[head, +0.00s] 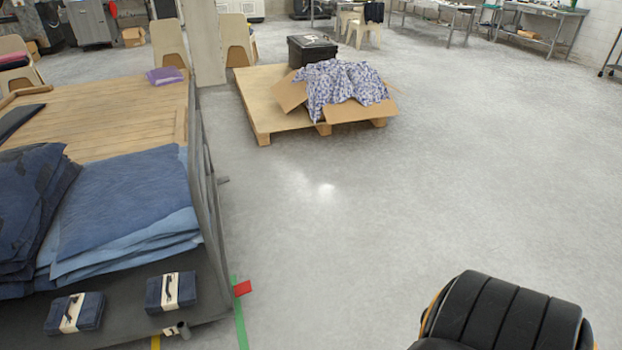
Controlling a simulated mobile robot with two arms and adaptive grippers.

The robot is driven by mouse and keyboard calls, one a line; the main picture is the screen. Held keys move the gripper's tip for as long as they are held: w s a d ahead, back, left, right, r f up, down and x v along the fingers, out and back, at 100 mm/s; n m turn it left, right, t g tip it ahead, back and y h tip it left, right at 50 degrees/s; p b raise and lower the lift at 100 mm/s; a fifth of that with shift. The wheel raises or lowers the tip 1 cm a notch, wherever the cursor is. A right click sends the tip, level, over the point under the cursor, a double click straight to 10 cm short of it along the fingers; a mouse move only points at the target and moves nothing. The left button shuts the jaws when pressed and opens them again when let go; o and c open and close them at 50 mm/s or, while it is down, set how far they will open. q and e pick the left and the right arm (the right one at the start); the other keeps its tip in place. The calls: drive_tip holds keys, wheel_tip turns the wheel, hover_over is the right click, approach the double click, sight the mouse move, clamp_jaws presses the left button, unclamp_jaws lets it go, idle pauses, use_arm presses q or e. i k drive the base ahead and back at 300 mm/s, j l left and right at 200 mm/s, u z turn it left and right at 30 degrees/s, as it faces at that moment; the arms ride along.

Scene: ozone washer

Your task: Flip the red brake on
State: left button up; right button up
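A small red tab (242,288), which looks like the brake, sticks out low at the near right corner of a dark-framed cart (207,185). It lies just above the floor beside a green floor line. It is too small to tell which way it is flipped. The cart carries folded blue denim (125,195) and two banded denim bundles (171,291). Neither of my grippers is in view, so their distance to the red tab does not show.
A wooden pallet (257,108) with an open cardboard box (360,111) of patterned cloth and a black crate (312,50) stands farther back. Chairs (236,41) stand behind it. A black ribbed shape (505,318) fills the lower right. The grey floor (430,190) between is clear.

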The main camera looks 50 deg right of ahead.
sight(242, 289)
drive_tip(key=z, duration=0.95)
